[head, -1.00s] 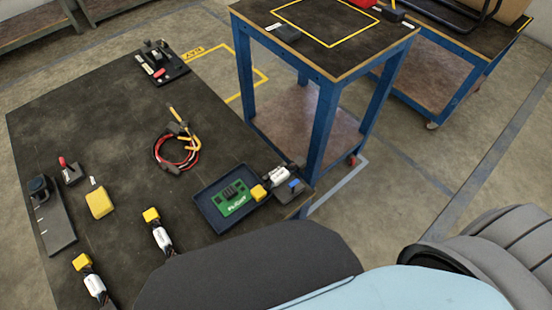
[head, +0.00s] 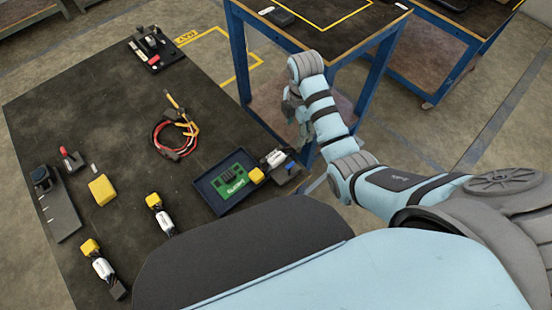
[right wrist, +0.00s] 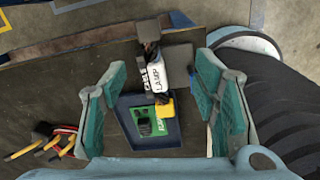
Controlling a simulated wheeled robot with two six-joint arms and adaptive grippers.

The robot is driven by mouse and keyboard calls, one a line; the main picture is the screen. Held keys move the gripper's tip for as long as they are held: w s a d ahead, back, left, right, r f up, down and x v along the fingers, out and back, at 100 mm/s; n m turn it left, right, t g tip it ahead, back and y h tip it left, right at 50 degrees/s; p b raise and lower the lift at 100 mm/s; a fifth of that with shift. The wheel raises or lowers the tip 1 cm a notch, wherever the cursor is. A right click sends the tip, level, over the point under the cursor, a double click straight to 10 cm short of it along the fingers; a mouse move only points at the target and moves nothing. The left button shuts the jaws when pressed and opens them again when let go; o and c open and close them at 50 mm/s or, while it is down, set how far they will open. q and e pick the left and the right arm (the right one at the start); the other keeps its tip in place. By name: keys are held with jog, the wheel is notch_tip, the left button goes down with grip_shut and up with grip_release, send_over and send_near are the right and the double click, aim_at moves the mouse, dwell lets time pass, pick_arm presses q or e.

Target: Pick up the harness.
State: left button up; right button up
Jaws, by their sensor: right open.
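A short cable harness with a white label and yellow connector (head: 273,160) lies at the right edge of the black table, its yellow end over the rim of a dark tray (head: 203,189). In the right wrist view this harness (right wrist: 156,78) runs between my fingers, below them, with lettering like "CABLE LAMP". Two similar labelled harnesses lie near the table's front, one in the middle (head: 163,220) and one further left (head: 103,268). My right gripper (head: 293,108) is open and empty, above the table's right edge. My left gripper is not in view.
The tray holds a green circuit board (head: 232,180). A red and black cable coil (head: 177,143) with yellow-handled parts lies mid-table. A yellow block (head: 102,190) and a black fixture (head: 153,48) also stand there. A blue-framed table (head: 238,70) stands close behind my right arm.

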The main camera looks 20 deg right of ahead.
aim_at(292, 146)
jog(key=f+b, duration=0.2)
jog(key=f, duration=0.2)
jog(key=w+f+n+b, duration=0.1)
jog(key=f, duration=0.3)
jog(key=w+f+n+b, duration=0.1)
jog(key=f+b, duration=0.1)
jog(key=f, duration=0.2)
jog(key=shift+f+b, duration=0.15)
jog(key=shift+b, duration=0.15)
jog(key=shift+c, duration=0.4)
grip_shut()
